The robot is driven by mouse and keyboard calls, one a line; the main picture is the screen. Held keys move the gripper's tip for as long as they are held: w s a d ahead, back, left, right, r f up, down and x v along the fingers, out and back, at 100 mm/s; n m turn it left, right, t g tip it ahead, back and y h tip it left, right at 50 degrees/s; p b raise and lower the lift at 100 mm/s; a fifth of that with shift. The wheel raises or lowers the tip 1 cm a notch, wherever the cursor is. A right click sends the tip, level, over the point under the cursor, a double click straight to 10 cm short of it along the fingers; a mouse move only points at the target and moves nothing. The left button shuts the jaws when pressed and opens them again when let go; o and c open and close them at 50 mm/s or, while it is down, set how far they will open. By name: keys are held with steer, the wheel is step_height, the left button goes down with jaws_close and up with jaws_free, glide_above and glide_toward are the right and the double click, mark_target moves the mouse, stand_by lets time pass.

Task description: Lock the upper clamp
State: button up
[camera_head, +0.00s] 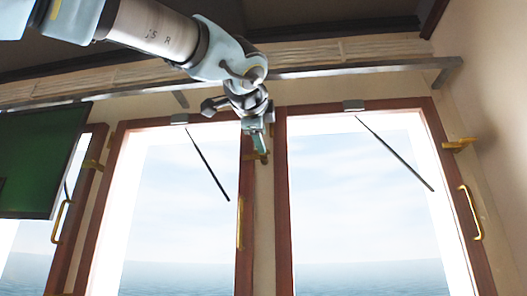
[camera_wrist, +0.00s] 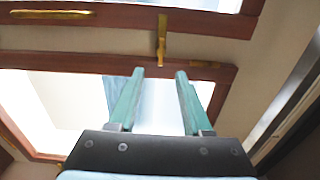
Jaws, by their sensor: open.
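A brass clamp (camera_wrist: 162,40) crosses the pale wall strip between two window frames in the wrist view, with its lower end at a wooden frame. I take it as the upper clamp. In the head view only a small part of it (camera_head: 264,158) shows beside my gripper (camera_head: 261,144), which hides the rest. My gripper is open, with two teal fingers (camera_wrist: 160,73) spread apart and nothing between them. The fingertips point towards the clamp's lower end and appear just short of it. I cannot tell whether they touch.
Long brass handles sit on the frames, at the middle (camera_head: 240,222) and right (camera_head: 470,211). Other brass clamps show at left (camera_head: 92,165) and right (camera_head: 459,145). A metal rail (camera_head: 340,68) runs above the windows. A green screen (camera_head: 42,160) hangs at left.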

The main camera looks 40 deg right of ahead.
steer(key=shift+v, duration=1.15)
steer(key=w+a+f+n+y, duration=0.1)
steer(key=w+f+n+y, duration=0.2)
steer(key=w+f, duration=0.6)
steer(key=w+a+f+n+y, duration=0.25)
steer(key=w+f, duration=0.45)
steer(key=f, duration=0.4)
steer(key=w+a+f+n+g+y, duration=0.25)
steer(key=w+a+f, duration=0.2)
steer(key=f, duration=0.45)
steer(key=w+a+f+n+g+y, duration=0.15)
steer(key=w+a+f+n, duration=0.35)
steer(key=f, duration=0.5)
steer(key=s+a+f+n+g+y, duration=0.3)
steer(key=a+f+n, duration=0.4)
steer(key=a+f, duration=1.05)
steer(key=s+a+f+n+g+y, duration=0.1)
steer(key=s+a+f+n+g, duration=0.2)
steer(key=s+a+f+n, duration=0.4)
steer(key=s+a+f+p, duration=0.1)
steer(key=s+a+f, duration=0.1)
steer(key=a, duration=0.2)
steer(key=shift+a+f, duration=0.35)
